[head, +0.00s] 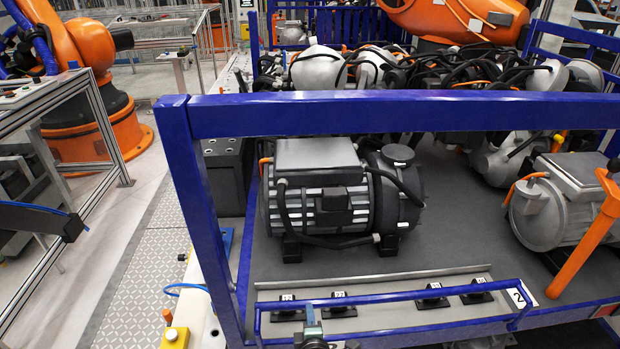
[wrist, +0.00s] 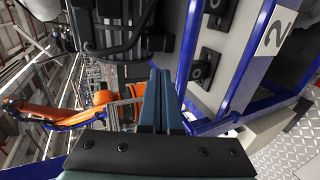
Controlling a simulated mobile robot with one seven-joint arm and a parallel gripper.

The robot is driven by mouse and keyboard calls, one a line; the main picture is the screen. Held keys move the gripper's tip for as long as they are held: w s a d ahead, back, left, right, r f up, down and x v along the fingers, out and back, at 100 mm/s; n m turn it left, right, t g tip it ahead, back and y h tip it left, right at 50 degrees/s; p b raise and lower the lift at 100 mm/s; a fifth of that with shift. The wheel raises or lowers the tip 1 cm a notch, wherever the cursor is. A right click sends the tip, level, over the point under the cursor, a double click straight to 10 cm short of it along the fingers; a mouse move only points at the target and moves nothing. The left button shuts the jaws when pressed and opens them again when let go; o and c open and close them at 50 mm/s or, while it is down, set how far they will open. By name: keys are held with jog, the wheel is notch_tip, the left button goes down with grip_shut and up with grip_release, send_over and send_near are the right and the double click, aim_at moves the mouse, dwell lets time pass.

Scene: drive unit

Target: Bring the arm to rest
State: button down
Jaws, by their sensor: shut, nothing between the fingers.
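My gripper (wrist: 160,85) is shut and empty in the wrist view, its two blue-grey fingers side by side. In the head view, the gripper (head: 309,316) shows only at the bottom edge, in front of the blue front rail of a rack. The rest of my arm is below the picture. A grey and black drive unit (head: 322,195) stands upright on the rack floor behind the rail, apart from my gripper. In the wrist view, part of the drive unit (wrist: 105,25) shows at the upper left.
The blue rack frame (head: 400,113) has a high crossbar and a low front rail (head: 395,300). More drive units (head: 545,205) crowd the rack's right and back. An orange robot arm (head: 95,115) stands at the left, past a patterned walkway (head: 150,265).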

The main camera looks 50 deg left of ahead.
jog(key=s+d+r+p, duration=0.1)
jog(key=r+p, duration=0.1)
jog(key=s+d+r+p, duration=0.1)
jog(key=d+p, duration=0.1)
jog(key=shift+s+r, duration=0.15)
jog(key=shift+r, duration=0.25)
jog(key=shift+d, duration=0.1)
